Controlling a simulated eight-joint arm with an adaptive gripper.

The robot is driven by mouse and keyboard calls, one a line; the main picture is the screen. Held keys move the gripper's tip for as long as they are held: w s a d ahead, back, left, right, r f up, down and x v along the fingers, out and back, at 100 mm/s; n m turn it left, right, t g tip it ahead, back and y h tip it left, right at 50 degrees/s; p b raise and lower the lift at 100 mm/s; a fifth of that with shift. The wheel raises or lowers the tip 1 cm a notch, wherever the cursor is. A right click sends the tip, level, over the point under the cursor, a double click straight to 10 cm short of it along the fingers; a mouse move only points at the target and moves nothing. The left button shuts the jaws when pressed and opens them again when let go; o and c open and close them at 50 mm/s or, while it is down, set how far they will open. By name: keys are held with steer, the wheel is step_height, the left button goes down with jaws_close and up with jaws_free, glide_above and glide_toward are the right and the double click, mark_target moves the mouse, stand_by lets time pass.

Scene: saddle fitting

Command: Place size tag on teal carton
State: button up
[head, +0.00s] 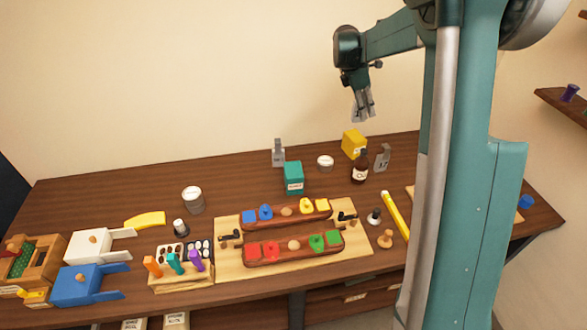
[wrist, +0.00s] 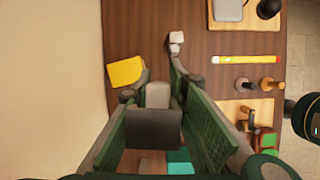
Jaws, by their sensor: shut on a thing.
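The teal carton (head: 293,178) stands upright on the table behind the wooden board. Part of it shows at the bottom of the wrist view (wrist: 180,162).
A dark bottle (head: 359,172), a yellow box (head: 353,143), a white jar (head: 325,162) and two grey upright pieces (head: 278,154) (head: 382,158) stand near the carton. The board (head: 228,255) with coloured blocks lies in front. The air around my gripper is clear.

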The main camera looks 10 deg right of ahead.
steer(key=s+a+p, duration=0.1)
steer(key=s+a, duration=0.2)
steer(key=a, duration=1)
steer(key=s+a+p, duration=0.2)
steer(key=s+a, duration=0.1)
steer(key=a, duration=1.1)
steer(key=shift+n, duration=0.3)
steer(key=shift+s+f, duration=0.15)
steer(key=shift+f, duration=1.1)
steer(key=shift+s+f, duration=0.15)
steer(key=shift+f, duration=1.05)
steer(key=shift+f, duration=0.1)
glide_above(299, 169)
steer(key=shift+f, duration=3.05)
steer(key=shift+f, duration=0.1)
steer(key=shift+f, duration=1.75)
steer(key=shift+f, duration=0.2)
